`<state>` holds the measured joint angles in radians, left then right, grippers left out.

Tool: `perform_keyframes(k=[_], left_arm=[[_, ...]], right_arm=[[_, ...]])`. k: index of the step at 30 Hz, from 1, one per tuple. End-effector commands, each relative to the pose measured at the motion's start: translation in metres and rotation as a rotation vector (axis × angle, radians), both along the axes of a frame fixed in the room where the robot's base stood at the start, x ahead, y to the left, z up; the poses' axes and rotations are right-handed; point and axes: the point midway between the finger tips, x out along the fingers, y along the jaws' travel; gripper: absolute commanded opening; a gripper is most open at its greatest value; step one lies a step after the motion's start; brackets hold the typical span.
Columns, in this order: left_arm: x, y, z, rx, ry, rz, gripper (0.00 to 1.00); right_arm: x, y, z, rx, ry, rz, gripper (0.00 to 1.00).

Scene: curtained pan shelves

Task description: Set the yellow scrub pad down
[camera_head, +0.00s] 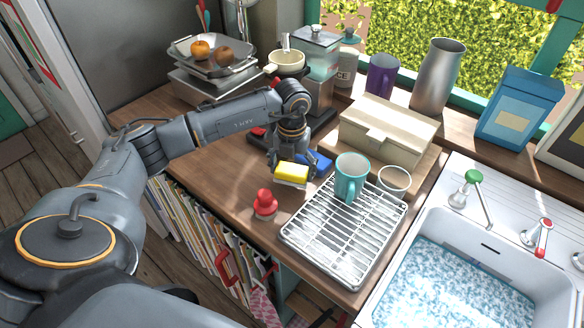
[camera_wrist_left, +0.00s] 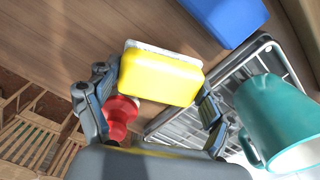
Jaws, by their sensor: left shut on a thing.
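The yellow scrub pad (camera_head: 292,172) is a yellow block with a white layer on one side. In the left wrist view the yellow scrub pad (camera_wrist_left: 160,78) sits between the two fingers of my left gripper (camera_wrist_left: 152,103). My left gripper (camera_head: 290,160) is shut on it over the wooden counter (camera_head: 221,187), just behind the drying rack. I cannot tell whether the pad touches the counter. My right gripper does not show.
A blue block (camera_head: 318,161) lies right behind the pad. A red-knobbed object (camera_head: 265,204) stands in front. A beige bread box (camera_head: 386,132) stands behind. Bare counter lies left of the pad.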

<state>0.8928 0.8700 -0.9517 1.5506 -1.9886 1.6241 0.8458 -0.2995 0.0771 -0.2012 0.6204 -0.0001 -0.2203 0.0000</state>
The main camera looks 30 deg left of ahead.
Motion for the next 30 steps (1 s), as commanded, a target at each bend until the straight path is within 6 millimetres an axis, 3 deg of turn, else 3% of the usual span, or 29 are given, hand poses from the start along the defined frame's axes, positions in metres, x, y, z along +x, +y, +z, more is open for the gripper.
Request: perform_keyframes(k=[3,17,30], left_arm=[[0.000,0.000,-0.010,0.000,0.000,0.000,0.31],[0.000,0.000,-0.012,0.000,0.000,0.000,0.31],[0.000,0.000,-0.027,0.000,-0.001,0.000,0.31]], right_arm=[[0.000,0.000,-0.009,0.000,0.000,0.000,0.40],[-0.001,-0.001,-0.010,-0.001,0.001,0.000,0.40],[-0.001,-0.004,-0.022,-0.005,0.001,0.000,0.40]])
